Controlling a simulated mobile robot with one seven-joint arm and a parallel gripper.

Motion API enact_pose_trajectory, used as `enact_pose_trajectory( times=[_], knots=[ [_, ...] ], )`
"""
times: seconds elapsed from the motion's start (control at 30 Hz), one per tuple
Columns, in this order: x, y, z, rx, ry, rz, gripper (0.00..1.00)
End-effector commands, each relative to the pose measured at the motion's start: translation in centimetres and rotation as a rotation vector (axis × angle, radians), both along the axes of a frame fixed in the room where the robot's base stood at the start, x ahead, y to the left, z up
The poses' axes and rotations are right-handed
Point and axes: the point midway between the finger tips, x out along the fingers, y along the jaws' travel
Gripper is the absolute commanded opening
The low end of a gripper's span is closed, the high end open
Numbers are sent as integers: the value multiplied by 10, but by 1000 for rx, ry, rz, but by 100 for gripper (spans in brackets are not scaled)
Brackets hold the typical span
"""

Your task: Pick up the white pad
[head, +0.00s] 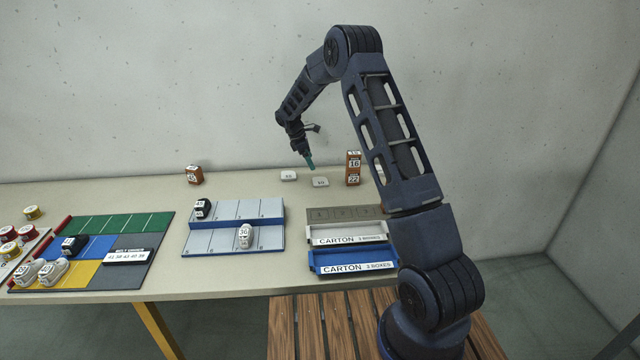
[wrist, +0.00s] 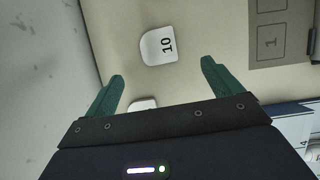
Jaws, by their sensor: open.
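Two white pads lie on the beige table near the wall. The right white pad (head: 320,182) reads 10 in the wrist view (wrist: 158,46). The left white pad (head: 289,176) also shows in the wrist view (wrist: 142,104), mostly hidden behind my gripper's body. My gripper (head: 310,163) has green fingers and hangs above the table, close to the two pads. It is open and empty in the wrist view (wrist: 163,72). The pad reading 10 shows just past the fingertips, between their lines, apart from both fingers.
A stack of orange-brown boxes (head: 353,168) stands right of the pads, and another such box (head: 195,175) to the left. A grey numbered strip (head: 345,213), a white carton tray (head: 348,234) and a blue carton tray (head: 352,262) lie in front. A blue-grey rack (head: 215,243) holds shoes.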

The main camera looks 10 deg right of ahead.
Motion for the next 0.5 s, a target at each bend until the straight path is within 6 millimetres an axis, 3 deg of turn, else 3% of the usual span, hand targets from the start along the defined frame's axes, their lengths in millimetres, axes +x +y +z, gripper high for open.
enact_pose_trajectory(
  times=[0.33,0.5],
  knots=[
    [1,-17,-40,0,2,-2,91],
    [1,-21,-50,0,1,-1,91]
  ],
)
